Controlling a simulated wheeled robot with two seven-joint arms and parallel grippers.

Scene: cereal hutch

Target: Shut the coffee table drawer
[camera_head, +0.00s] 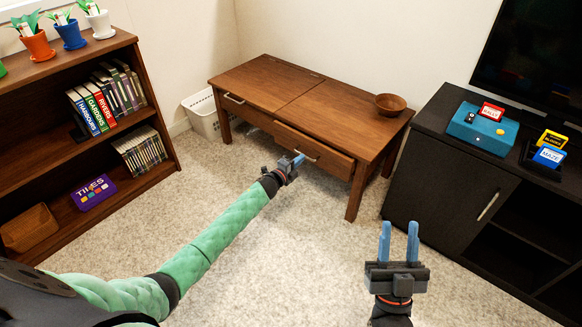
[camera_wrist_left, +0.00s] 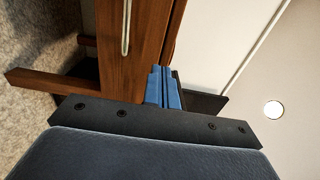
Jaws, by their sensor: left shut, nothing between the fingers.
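The wooden coffee table (camera_head: 330,95) stands against the back wall with two drawers in its front. The right drawer (camera_head: 325,160) sticks out a little from the table, and its bar handle shows in the left wrist view (camera_wrist_left: 126,25). The left drawer (camera_head: 240,108) looks flush. My left gripper (camera_head: 298,160) is shut and empty, close in front of the right drawer near its handle. In the left wrist view its blue fingers (camera_wrist_left: 163,88) lie together beside the drawer front; I cannot tell whether they touch it. My right gripper (camera_head: 399,240) is open and empty, above the carpet.
A wooden bowl (camera_head: 390,104) sits on the table's right end. A black TV cabinet (camera_head: 440,165) stands to the right, a bookshelf (camera_head: 150,170) to the left. A white basket (camera_head: 200,115) is beside the table. The carpet (camera_head: 270,240) in front is clear.

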